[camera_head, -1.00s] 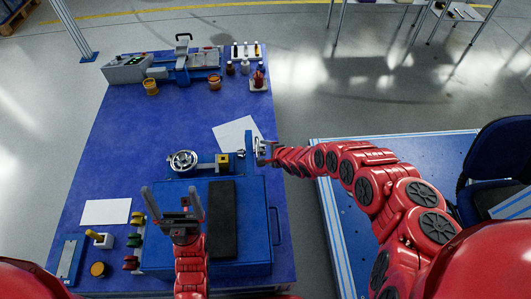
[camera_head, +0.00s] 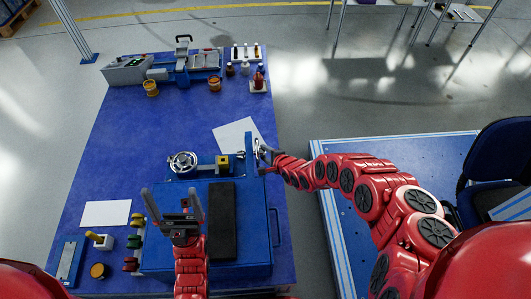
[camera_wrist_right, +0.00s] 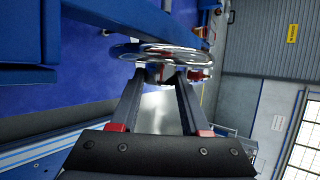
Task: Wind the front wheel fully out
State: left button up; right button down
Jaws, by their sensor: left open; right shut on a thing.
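A silver handwheel (camera_head: 257,148) stands on edge at the right end of a blue machine near the table's right side. It fills the top of the right wrist view (camera_wrist_right: 165,52), with a chromed rim. My right gripper (camera_head: 264,155) reaches it from the right. In the right wrist view its fingers (camera_wrist_right: 160,76) are shut on a small grip at the wheel; the grip is mostly hidden. A second silver handwheel (camera_head: 183,161) lies face up at the machine's left end, untouched. My left gripper (camera_head: 171,196) is open and empty, over the left part of a blue box.
The blue box (camera_head: 258,200) with a black pad (camera_head: 222,222) stands in front of the machine. White paper (camera_head: 232,132) lies behind it, another sheet (camera_head: 106,213) at left. A grey and blue device (camera_head: 180,68) stands at the far end. The table's middle is clear.

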jog(key=t+b, duration=0.1)
jog(key=f+t+b, duration=0.1)
jog(key=shift+s+n+t+b, duration=0.15)
jog(key=shift+n+t+b, duration=0.2)
jog(key=shift+n+t, duration=0.05)
jog(key=shift+r+t+y+b, duration=0.15)
jog(key=shift+t+y+b, duration=0.2)
jog(key=shift+t+y, duration=0.05)
jog(key=shift+r, duration=0.1)
jog(key=shift+c, duration=1.9)
grip_release()
jog(key=shift+s, duration=0.1)
